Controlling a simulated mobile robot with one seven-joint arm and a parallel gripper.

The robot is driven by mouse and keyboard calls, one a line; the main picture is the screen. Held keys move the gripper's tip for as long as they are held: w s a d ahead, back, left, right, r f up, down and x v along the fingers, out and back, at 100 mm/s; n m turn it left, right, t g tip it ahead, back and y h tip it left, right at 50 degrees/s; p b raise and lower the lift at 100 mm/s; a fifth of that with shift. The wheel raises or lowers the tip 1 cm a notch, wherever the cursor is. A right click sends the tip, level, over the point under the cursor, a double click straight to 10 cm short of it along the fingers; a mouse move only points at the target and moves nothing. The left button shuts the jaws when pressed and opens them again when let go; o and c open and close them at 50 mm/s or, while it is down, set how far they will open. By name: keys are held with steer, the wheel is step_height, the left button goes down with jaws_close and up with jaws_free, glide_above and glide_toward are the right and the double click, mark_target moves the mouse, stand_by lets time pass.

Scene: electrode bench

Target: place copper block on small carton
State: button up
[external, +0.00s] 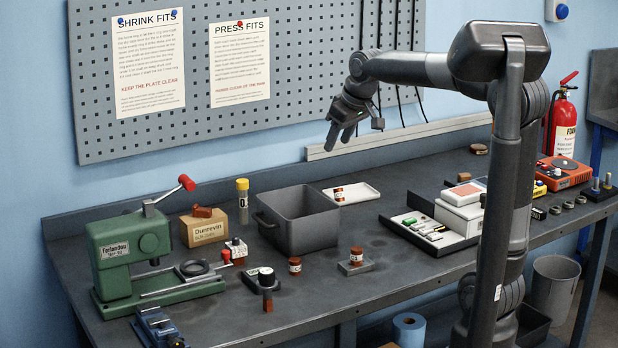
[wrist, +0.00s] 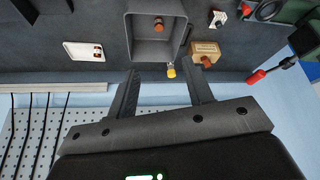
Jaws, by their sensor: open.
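The small carton (external: 208,232) is a tan box marked Dunnevin, standing on the bench between the green press and the grey bin. A reddish-brown piece (external: 202,211), which looks like the copper block, rests on top of it. In the wrist view the carton (wrist: 206,48) shows right of the bin, with the reddish-brown piece (wrist: 206,61) on it. My gripper (external: 339,143) is raised high above the bench, in front of the pegboard, apart from the carton. In the wrist view its two fingers (wrist: 160,75) are spread with nothing held between them.
A grey bin (external: 298,215) stands mid-bench, with a brown item (wrist: 158,24) inside. A yellow-capped tube (external: 242,200) stands between carton and bin. The green press (external: 130,250) is left of the carton. Small brown jars (external: 295,266) stand in front.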

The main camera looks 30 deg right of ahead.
steer(key=s+d+f+m, duration=0.2)
steer(key=s+d+f, duration=0.2)
steer(key=s, duration=0.7)
steer(key=s+d+f+m+h, duration=0.1)
steer(key=s+d+f, duration=0.3)
steer(key=s, duration=0.7)
steer(key=shift+s+d+f+m+t, duration=0.3)
steer(key=shift+f+m+t, duration=0.15)
steer(key=shift+f, duration=0.3)
